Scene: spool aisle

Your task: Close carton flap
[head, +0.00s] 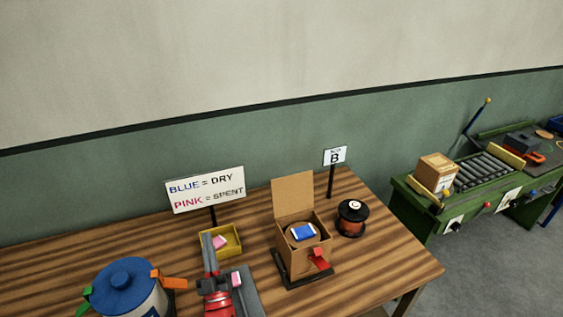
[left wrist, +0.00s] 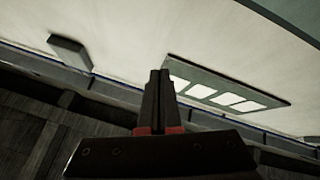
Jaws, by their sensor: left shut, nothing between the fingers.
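The open cardboard carton (head: 289,246) stands on the wooden table in a dark holder, with its flap (head: 293,194) standing upright at the back. A blue and white packet (head: 303,232) lies in the carton on something round and dark. A red piece (head: 319,259) sits at the carton's front. My left gripper (head: 207,240) is to the left of the carton, apart from it, with its fingers pointing up in the picture. In the left wrist view its fingers (left wrist: 159,76) are together and empty, with no carton in sight. My right gripper is not in view.
A yellow bin (head: 233,247) with a pink packet is just behind my left gripper. A blue-lidded tub (head: 126,279) stands left, a dark spool (head: 352,218) right of the carton. Signs (head: 205,190) (head: 334,157) stand behind. A green roller bench (head: 428,211) is at right.

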